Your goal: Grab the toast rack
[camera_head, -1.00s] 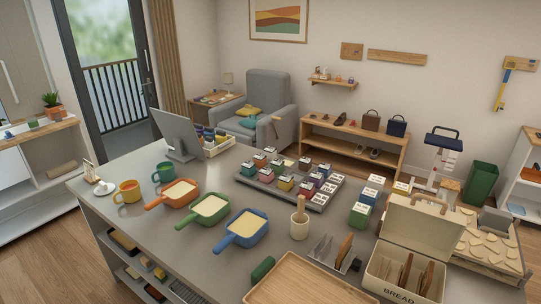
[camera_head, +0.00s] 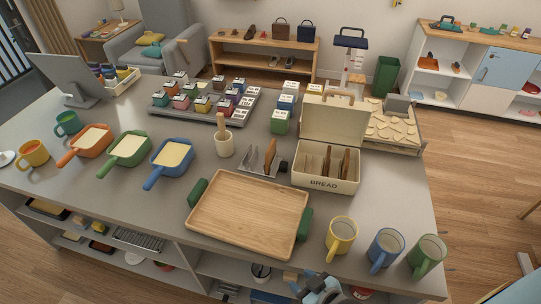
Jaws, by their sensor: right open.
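The toast rack (camera_head: 258,160) is a small grey metal rack on the counter, with a brown slice of toast standing in it. It stands between the mortar and the bread box, behind the wooden tray. My right gripper (camera_head: 316,285) shows at the bottom edge, in front of the counter's near edge and well short of the rack. It is open and only partly in view. My left gripper is not in view.
A wooden tray (camera_head: 250,212) with green handles lies in front of the rack. A cream bread box (camera_head: 325,178) with its lid up stands close on the right. A mortar with pestle (camera_head: 224,144) stands on the left. Yellow, blue and green mugs (camera_head: 386,249) line the near right.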

